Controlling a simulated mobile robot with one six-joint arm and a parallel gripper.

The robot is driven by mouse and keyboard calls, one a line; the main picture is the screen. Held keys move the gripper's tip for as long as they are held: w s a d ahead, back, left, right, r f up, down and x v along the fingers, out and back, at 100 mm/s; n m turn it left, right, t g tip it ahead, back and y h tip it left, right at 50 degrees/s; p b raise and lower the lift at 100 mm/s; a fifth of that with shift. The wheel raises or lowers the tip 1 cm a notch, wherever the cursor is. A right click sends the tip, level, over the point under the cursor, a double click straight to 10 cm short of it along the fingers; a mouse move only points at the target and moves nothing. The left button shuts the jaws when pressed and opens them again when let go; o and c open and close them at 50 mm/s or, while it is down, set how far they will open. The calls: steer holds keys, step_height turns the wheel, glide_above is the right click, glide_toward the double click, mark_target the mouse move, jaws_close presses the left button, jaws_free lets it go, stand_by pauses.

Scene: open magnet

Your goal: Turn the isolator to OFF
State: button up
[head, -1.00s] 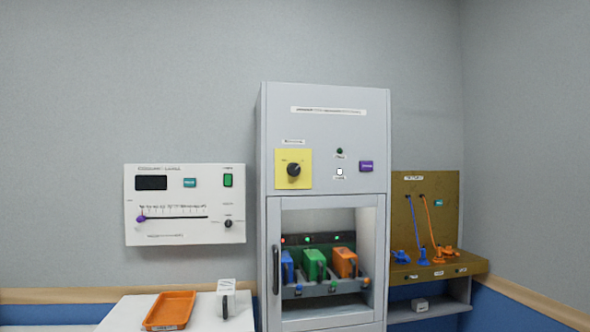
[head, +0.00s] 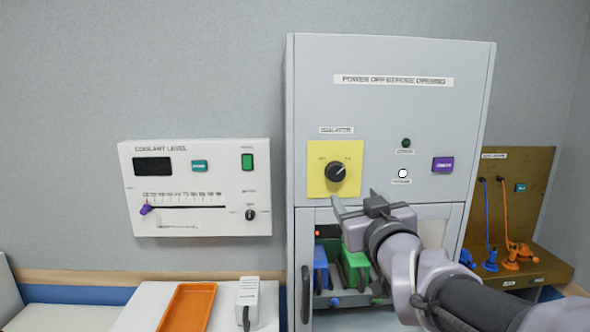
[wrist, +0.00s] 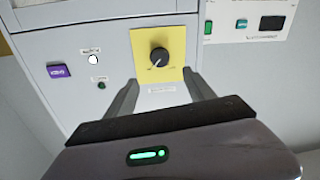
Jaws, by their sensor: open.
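The isolator is a black round knob (head: 336,172) on a yellow plate (head: 352,150), on the upper front of the grey cabinet. Its pale pointer mark aims up and to the right in the head view. My gripper (head: 357,202) is open and empty, just below and right of the knob in the head view, apart from it. In the wrist view the knob (wrist: 159,57) shows upside down beyond and between my two spread fingers (wrist: 163,88). The small lettering on the plate is too blurred to read.
A white lamp (head: 402,174), a dark green lamp (head: 406,143) and a purple button (head: 443,164) sit right of the isolator. Below is the cabinet's door handle (head: 305,294). A coolant panel (head: 200,225) hangs at left, above an orange tray (head: 187,308).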

mark_target(337, 177)
steer(key=w, duration=0.9)
steer(key=w+p, duration=0.1)
steer(key=w, duration=0.4)
steer(key=shift+a+f, duration=0.2)
steer(key=shift+a, duration=0.1)
jaws_close()
